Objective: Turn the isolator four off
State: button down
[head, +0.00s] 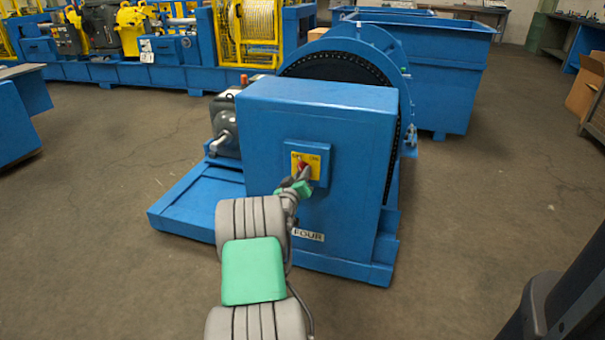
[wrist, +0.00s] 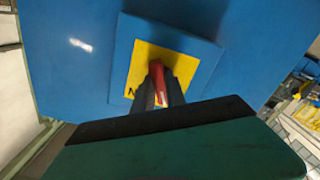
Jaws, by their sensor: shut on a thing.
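The isolator (head: 316,152) is a blue box with a yellow plate and a red handle, on the front of a blue cabinet (head: 340,110) labelled FOUR. My gripper (head: 304,173) reaches up to it from below. In the wrist view, the yellow plate (wrist: 140,70) sits on the blue backing, and the red handle (wrist: 158,78) stands between the fingers of my gripper (wrist: 160,92). The gripper is shut on the handle. The fingers hide the handle's lower part and most of the plate's lettering, so I cannot read its position.
A large blue and black wheel (head: 345,65) stands behind the cabinet, with a motor (head: 222,125) at its left. Blue bins (head: 435,75) stand at the back right. The floor (head: 490,200) right of the cabinet is clear.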

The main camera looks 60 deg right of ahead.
jog(key=shift+n+p, duration=0.3)
jog(key=shift+n, duration=1.1)
jog(key=c, duration=1.4)
grip_release()
jog(key=shift+o, duration=0.2)
jog(key=s+a+p, duration=0.1)
jog(key=a, duration=0.6)
jog(key=shift+s+a+p, duration=0.15)
jog(key=shift+a+p, duration=0.15)
jog(key=shift+a, duration=0.1)
